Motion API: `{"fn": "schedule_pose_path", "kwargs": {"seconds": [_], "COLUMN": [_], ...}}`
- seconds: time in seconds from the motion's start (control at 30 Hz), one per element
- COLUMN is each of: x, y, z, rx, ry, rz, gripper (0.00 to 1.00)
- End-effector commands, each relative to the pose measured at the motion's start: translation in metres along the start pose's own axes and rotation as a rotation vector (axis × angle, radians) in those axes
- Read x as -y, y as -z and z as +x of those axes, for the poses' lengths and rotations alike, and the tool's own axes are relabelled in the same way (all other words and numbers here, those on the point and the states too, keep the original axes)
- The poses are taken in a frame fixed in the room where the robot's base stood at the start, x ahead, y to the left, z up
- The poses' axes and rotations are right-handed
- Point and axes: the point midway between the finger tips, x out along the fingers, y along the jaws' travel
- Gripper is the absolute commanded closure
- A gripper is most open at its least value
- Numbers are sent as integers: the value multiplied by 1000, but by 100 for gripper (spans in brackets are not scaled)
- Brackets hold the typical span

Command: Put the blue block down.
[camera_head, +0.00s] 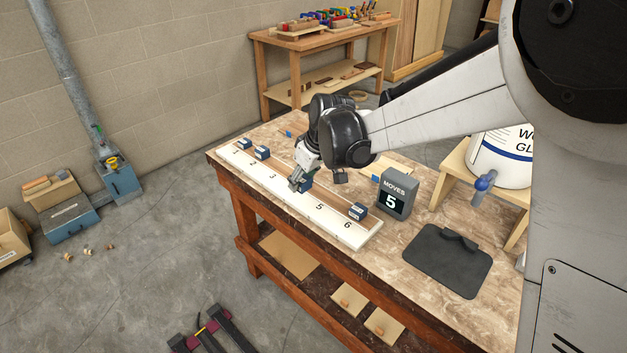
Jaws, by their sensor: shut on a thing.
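My gripper (297,184) is shut on a blue block (307,185) at about slot 4 of the long white numbered board (330,222). The fingers and wrist hide part of the block and the number below it. I cannot tell whether the block touches the board or hangs just above it. Slots 3 and 5 look bare.
A grey counter box (398,194) reading "MOVES 5" stands right of the board. A dark mat (447,260) lies at the right front of the wooden workbench (395,285). A white glue bucket (500,158) stands on a small wooden stand. My arm reaches in from the upper right.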

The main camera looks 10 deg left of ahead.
Motion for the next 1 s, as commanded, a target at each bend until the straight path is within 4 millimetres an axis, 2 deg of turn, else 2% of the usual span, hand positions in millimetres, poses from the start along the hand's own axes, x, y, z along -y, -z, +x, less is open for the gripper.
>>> {"fn": "schedule_pose_path", "kwargs": {"seconds": [0.17,0.27,0.5,0.7,0.83,1.0], "x": [8,6,2,6,9,6], "y": [14,36,108,156,175,183], "z": [-1,5,32,53,62,68], "rx": [0,0,0,0,0,0], "ry": [0,0,0,0,0,-1], "rz": [0,-2,-2,-1,-1,1], "gripper": [100,100,100,100,100,100]}}
